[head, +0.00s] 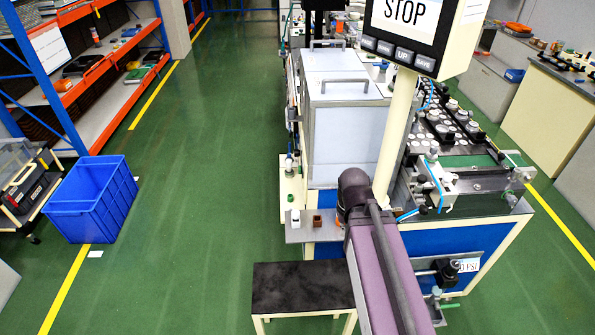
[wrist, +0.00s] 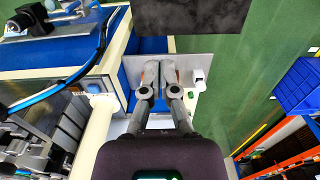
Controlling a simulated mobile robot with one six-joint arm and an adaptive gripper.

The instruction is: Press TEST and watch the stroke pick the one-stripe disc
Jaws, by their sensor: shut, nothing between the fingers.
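The control panel (head: 405,30) shows STOP on its screen at the top of the head view. A row of several dark buttons (head: 402,54) sits below the screen; one reads UP and one SAVE, and I cannot pick out TEST. Pale round discs (head: 430,118) lie on the dark machine bed at right; stripes are too small to tell. My gripper (wrist: 160,72) is shut and empty in the wrist view, its fingers side by side in front of a grey shelf plate (wrist: 188,68). In the head view my own arm hides it.
A black-topped stool (head: 300,287) stands in front. A cream post (head: 397,135) carries the panel. A blue crate (head: 90,200) is left; the green floor between is clear.

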